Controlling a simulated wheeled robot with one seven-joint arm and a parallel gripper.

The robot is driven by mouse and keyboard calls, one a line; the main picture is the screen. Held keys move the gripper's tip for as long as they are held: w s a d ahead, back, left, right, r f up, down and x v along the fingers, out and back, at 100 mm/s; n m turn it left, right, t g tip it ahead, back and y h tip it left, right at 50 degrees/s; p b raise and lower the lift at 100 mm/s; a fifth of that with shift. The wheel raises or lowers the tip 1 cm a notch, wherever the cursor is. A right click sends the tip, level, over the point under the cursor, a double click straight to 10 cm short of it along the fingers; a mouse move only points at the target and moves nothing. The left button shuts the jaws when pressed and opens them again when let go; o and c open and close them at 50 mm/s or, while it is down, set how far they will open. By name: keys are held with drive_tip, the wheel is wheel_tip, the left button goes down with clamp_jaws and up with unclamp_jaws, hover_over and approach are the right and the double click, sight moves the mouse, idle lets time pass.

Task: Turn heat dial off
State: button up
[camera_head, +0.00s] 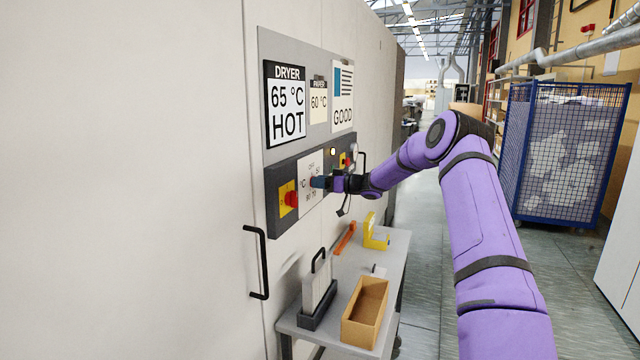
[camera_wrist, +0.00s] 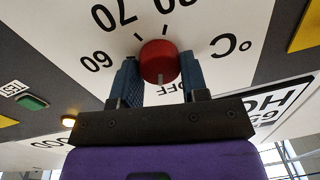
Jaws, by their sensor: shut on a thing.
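The heat dial is a red round knob (camera_wrist: 160,62) on a white scale plate marked OFF, 60, 70 and °C, upside down in the wrist view. A small pale mark shows on the knob's lower side there, towards the word OFF. My gripper (camera_wrist: 158,84) has its two blue fingers on either side of the knob, shut on it. In the head view my gripper (camera_head: 318,183) reaches the white scale plate (camera_head: 306,206) on the dark control strip and mostly hides the dial. The sign above reads DRYER 65 °C HOT (camera_head: 286,106).
A red switch on yellow (camera_head: 291,198) sits left of the dial. An amber lamp (camera_head: 333,151) glows to its right; a green button (camera_wrist: 32,102) is nearby. Below stands a trolley (camera_head: 335,332) with a wooden box (camera_head: 365,312). A black door handle (camera_head: 257,262) projects at left.

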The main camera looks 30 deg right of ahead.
drive_tip(key=shift+n, duration=1.9)
drive_tip(key=shift+s, duration=0.1)
drive_tip(key=o, duration=0.9)
drive_tip(key=v, duration=1)
drive_tip(key=shift+s+d+r, duration=0.1)
drive_tip(key=shift+s+d, duration=0.05)
drive_tip(key=shift+s, duration=0.2)
